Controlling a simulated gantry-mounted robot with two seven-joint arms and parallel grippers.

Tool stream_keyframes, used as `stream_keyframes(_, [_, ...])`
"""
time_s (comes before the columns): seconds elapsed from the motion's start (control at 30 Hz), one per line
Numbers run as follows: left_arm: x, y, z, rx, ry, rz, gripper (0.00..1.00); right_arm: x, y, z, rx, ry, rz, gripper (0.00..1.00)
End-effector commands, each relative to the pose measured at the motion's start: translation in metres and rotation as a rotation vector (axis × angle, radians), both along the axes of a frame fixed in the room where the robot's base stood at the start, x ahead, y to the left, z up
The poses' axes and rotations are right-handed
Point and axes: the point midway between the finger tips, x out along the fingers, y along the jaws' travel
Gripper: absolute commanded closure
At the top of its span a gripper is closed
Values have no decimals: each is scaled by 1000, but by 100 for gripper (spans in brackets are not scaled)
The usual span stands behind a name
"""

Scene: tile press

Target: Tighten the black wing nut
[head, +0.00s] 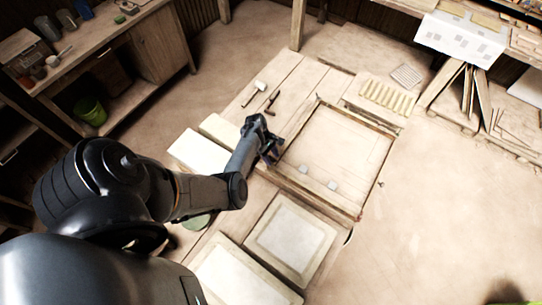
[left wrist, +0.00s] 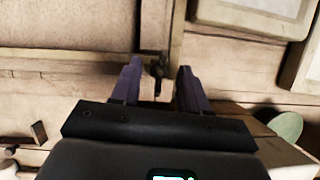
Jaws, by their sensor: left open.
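The black wing nut (left wrist: 157,70) shows in the left wrist view as a small dark shape at the edge of the wooden press frame (left wrist: 70,56), between my fingertips. Its wings are too small and dark to read clearly. My left gripper (left wrist: 158,82) is open, with one finger on each side of the nut. I cannot tell whether the fingers touch it. In the head view my left gripper (head: 268,150) is at the left corner of the press frame (head: 318,188), and the nut is hidden there. My right gripper is not in view.
Two framed pale panels (head: 291,239) lie in front of the press. A pale block (head: 198,153) sits left of the gripper. A mallet (head: 259,87) and small tools lie behind it. A slatted rack (head: 387,97) lies beyond the press. The floor to the right is clear.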

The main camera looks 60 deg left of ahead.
Motion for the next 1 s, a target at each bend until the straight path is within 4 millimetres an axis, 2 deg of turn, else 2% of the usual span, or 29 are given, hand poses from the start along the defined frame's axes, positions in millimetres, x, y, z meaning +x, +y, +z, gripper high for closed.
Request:
stream_keyframes(0.03, [0,0,0,0,0,0,57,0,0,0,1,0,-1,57])
stream_keyframes(0.3, [0,0,0,0,0,0,98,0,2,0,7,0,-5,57])
stream_keyframes(0.33, [0,0,0,0,0,0,100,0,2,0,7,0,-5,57])
stream_keyframes(0.67, [0,0,1,1,1,-27,100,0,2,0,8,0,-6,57])
stream_keyframes(1.0, [2,2,1,0,1,-222,100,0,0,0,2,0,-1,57])
